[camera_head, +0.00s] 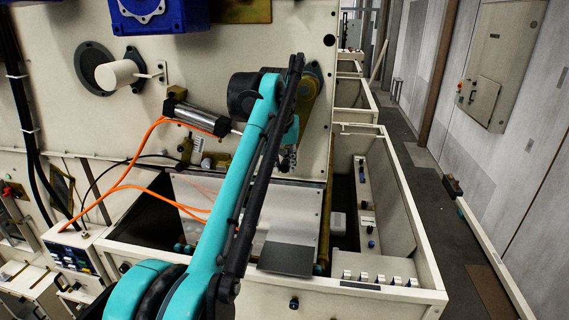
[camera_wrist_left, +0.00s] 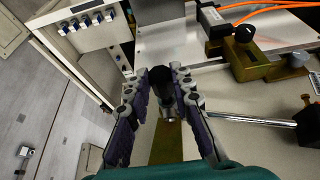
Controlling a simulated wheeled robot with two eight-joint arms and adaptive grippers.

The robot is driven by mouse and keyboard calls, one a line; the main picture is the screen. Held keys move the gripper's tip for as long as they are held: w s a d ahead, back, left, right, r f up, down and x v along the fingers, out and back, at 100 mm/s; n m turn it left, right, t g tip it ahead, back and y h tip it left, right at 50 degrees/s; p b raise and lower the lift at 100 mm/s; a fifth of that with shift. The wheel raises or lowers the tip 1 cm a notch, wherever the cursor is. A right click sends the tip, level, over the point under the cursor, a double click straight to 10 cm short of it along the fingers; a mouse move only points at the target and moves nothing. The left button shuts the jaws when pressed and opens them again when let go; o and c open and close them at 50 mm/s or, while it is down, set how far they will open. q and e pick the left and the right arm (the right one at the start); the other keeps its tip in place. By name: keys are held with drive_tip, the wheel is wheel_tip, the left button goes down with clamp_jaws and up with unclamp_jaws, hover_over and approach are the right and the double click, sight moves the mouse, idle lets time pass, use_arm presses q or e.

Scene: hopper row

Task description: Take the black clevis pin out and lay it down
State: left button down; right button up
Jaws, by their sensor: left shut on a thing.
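My left gripper (camera_wrist_left: 162,76) shows in the left wrist view with its purple-padded fingers on either side of a black cylindrical piece, which looks like the black clevis pin (camera_wrist_left: 161,75). It is shut on that piece. A small silver part shows just below the pin, between the fingers. In the head view my left gripper (camera_head: 289,157) is partly hidden behind my teal arm, in front of the cream machine wall, and the pin cannot be made out there. Whether the pin still sits in a hole cannot be told. My right gripper is not in view.
An air cylinder (camera_head: 195,115) with orange hoses is on the wall left of the gripper. A brass bracket (camera_wrist_left: 264,62) and a silver rod (camera_wrist_left: 252,118) lie right of the fingers. Below is a cream open-topped hopper (camera_head: 408,215) with a grey plate (camera_head: 286,259) at its front edge.

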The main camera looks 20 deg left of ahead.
use_arm(q)
drive_tip(key=shift+s+d, duration=0.15)
drive_tip(key=shift+s, duration=0.25)
drive_tip(key=shift+s, duration=0.2)
drive_tip(key=shift+s+d+b, duration=0.15)
drive_tip(key=shift+s+b, duration=0.2)
drive_tip(key=shift+s, duration=0.1)
drive_tip(key=shift+s+d, duration=0.15)
drive_tip(key=shift+s, duration=0.5)
drive_tip(key=shift+s+d+b, duration=0.25)
drive_tip(key=shift+s+b, duration=0.05)
drive_tip(key=shift+s, duration=0.65)
drive_tip(key=shift+s+d+b, duration=0.25)
drive_tip(key=shift+s, duration=0.7)
